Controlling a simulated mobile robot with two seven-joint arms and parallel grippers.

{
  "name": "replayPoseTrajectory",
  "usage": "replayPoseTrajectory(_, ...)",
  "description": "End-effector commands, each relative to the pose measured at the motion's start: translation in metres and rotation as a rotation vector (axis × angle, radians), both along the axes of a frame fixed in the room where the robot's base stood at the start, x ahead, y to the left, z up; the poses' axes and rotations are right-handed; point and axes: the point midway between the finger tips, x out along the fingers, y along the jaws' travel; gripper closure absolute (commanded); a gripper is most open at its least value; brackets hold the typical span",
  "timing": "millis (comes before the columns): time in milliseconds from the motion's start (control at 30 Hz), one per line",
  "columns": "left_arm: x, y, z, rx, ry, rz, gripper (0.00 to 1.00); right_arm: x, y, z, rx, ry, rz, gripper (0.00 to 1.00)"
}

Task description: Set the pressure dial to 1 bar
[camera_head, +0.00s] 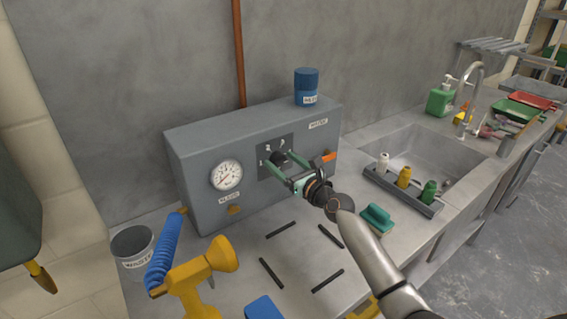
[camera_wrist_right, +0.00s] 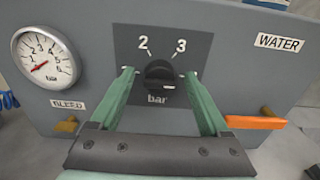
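The pressure dial is a black knob (camera_wrist_right: 160,76) on a dark plate on the front of a grey box. In the right wrist view "2" and "3" show above it and "bar" below; other marks are hidden by the fingers. I cannot tell clearly where the knob points. In the head view the knob (camera_head: 281,158) is partly covered by my gripper. My right gripper (camera_wrist_right: 159,74) is open, with one green finger on each side of the knob and a visible gap at both sides. My left gripper is not in view.
A round gauge (camera_wrist_right: 45,60) left of the dial has its red needle pointing lower left. An orange lever (camera_wrist_right: 255,122) sits close to the right finger.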

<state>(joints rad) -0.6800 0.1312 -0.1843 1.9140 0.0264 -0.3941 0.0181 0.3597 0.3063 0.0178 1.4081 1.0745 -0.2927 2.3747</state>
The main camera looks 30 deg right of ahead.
Motion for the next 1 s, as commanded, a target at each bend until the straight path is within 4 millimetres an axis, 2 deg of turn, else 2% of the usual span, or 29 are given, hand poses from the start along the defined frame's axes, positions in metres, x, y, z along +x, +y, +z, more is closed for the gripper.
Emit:
replayPoseTrajectory(67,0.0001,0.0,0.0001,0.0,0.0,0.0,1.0,-0.0002,-0.0001,0.0,0.0,0.0,0.0,0.29)
replayPoseTrajectory(700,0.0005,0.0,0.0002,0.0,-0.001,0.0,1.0,-0.0004,-0.0001,-0.0002,0.0,0.0,0.0,1.0)
replayPoseTrajectory(1000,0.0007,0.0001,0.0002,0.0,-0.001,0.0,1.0,-0.0003,0.0002,-0.0004,-0.026,-0.004,0.0,1.0)
